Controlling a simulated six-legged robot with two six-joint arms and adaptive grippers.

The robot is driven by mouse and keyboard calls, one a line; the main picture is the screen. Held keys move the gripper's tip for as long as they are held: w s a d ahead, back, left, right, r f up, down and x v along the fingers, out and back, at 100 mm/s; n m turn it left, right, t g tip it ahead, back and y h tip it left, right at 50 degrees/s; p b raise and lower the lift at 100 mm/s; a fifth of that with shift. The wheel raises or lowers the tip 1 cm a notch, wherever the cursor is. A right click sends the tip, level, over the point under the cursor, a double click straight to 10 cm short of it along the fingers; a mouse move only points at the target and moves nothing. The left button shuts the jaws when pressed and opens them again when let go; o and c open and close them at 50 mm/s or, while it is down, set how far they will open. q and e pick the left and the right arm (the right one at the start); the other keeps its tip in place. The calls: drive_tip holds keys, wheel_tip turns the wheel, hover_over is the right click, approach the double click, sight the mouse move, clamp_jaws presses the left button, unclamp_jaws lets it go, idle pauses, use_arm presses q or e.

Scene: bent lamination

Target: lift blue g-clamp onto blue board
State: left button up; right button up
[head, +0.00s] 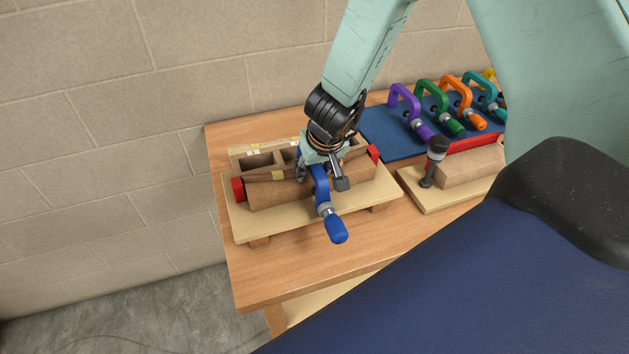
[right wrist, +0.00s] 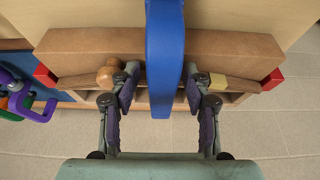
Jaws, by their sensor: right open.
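The blue g-clamp (head: 322,189) sits on the wooden bent-lamination form (head: 280,193), its blue handle sticking out over the front. In the right wrist view the clamp's blue bar (right wrist: 164,60) runs between my fingers. My right gripper (head: 322,175) is open around the bar, with a gap on each side (right wrist: 164,88). The clamp's far end is partly hidden by the gripper in the head view. The blue board (head: 383,133) lies at the back right of the table, bearing purple (head: 405,100), green, orange and teal clamps. My left gripper is not in view.
The form stands on a pale base board (head: 246,228) on the wooden table (head: 255,285), with red blocks at its ends. A second base with a wooden block (head: 470,166) and a dark upright tool (head: 434,160) stands to the right. A block wall is behind.

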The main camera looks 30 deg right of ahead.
drive_tip(key=shift+s+a, duration=0.15)
drive_tip(key=shift+a, duration=0.05)
drive_tip(key=shift+w+d+f, duration=0.15)
drive_tip(key=shift+w, duration=0.15)
drive_tip(key=c, duration=0.4)
drive_tip(key=shift+s, duration=0.2)
drive_tip(key=c, duration=0.5)
drive_tip(key=shift+w, duration=0.15)
clamp_jaws()
